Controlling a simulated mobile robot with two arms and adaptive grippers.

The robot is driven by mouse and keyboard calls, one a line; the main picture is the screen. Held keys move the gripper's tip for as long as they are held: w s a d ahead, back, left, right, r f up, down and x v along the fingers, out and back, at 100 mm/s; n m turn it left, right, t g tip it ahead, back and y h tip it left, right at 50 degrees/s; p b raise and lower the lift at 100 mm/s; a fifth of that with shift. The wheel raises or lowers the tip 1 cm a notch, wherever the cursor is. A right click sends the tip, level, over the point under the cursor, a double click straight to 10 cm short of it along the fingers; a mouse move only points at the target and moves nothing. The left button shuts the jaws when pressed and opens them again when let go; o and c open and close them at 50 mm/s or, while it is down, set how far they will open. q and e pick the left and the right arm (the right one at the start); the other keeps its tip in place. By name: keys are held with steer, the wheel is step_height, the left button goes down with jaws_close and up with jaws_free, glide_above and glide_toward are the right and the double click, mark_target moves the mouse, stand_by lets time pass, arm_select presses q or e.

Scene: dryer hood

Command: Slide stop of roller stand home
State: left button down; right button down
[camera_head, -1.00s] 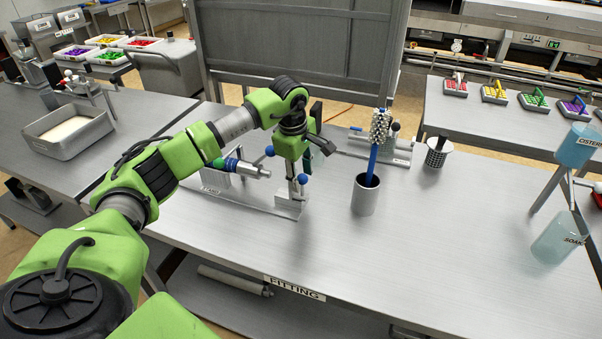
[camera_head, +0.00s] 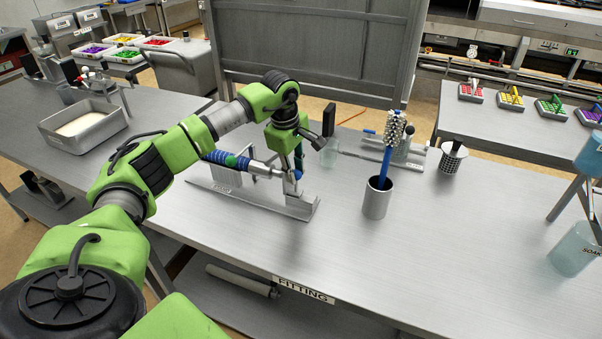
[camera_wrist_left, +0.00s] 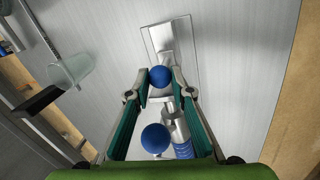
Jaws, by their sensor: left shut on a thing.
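The roller stand is a long grey base (camera_head: 235,198) on the table. A second blue ball (camera_wrist_left: 155,138) sits nearer the palm. Fingers partly hide the contact between roller and stop. My right gripper is out of view.
A grey cup (camera_head: 376,199) holding a blue-handled brush stands to the right. The table front right is clear. A grey panel (camera_head: 315,45) rises behind.

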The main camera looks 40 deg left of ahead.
arm_select(q)
steer(key=c, duration=1.8)
jaws_free()
steer(key=shift+d, duration=0.15)
steer(key=shift+r, duration=0.1)
steer(key=r, duration=0.4)
steer(key=s+r, duration=0.1)
steer(key=r, duration=0.2)
steer(key=s+r, duration=0.1)
steer(key=r, duration=0.3)
steer(key=shift+s+r, duration=0.15)
steer(key=shift+r, duration=0.2)
